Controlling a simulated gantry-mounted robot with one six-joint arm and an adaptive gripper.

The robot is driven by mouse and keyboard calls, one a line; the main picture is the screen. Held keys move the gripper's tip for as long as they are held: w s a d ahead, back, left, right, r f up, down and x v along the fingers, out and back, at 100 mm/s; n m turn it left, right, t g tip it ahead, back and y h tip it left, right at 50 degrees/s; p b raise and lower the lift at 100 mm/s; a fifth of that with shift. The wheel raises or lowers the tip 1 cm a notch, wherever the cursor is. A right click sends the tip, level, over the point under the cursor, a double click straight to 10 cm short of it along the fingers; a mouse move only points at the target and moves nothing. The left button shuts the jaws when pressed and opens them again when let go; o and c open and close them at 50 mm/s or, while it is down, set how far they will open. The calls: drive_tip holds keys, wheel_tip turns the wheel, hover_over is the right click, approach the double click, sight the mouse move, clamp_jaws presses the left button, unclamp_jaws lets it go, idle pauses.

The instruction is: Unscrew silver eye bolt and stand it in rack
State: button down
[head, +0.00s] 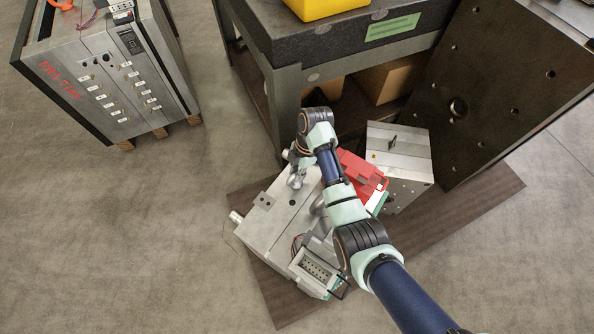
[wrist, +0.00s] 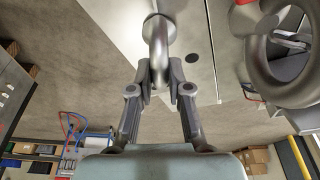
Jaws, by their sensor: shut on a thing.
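My gripper (wrist: 159,88) is shut on the ring of the silver eye bolt (wrist: 158,45) in the wrist view. The far end of the bolt meets the pale face of the mould base (wrist: 205,60); I cannot tell whether its thread is still engaged. In the head view my gripper (head: 296,178) is low over the top of the grey mould base (head: 270,225), and the held bolt is too small to make out well. A second, larger-looking grey ring (wrist: 250,60) shows at the right of the wrist view. I cannot make out the rack with certainty.
A red box (head: 362,172) and a smaller grey mould block (head: 402,150) stand right of the mould base. A connector box (head: 313,270) is on its front side. A dark workbench (head: 345,40) stands behind, and a large dark plate (head: 490,90) leans at right.

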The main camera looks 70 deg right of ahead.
drive_tip(key=shift+n, duration=0.3)
drive_tip(key=shift+r+n, duration=0.1)
drive_tip(key=shift+n, duration=0.3)
drive_tip(key=shift+w+a+p+v, duration=0.15)
drive_tip(key=shift+a+p+v, duration=0.05)
drive_tip(key=shift+p+v, duration=0.8)
drive_tip(key=shift+w+a+p+v, duration=0.1)
drive_tip(key=shift+a+p+v, duration=0.05)
drive_tip(key=shift+p+v, duration=0.9)
drive_tip(key=shift+w+a+p+v, duration=0.15)
drive_tip(key=shift+a+p+v, duration=0.05)
drive_tip(key=shift+p+v, duration=0.8)
drive_tip(key=c, duration=1.6)
unclamp_jaws()
clamp_jaws()
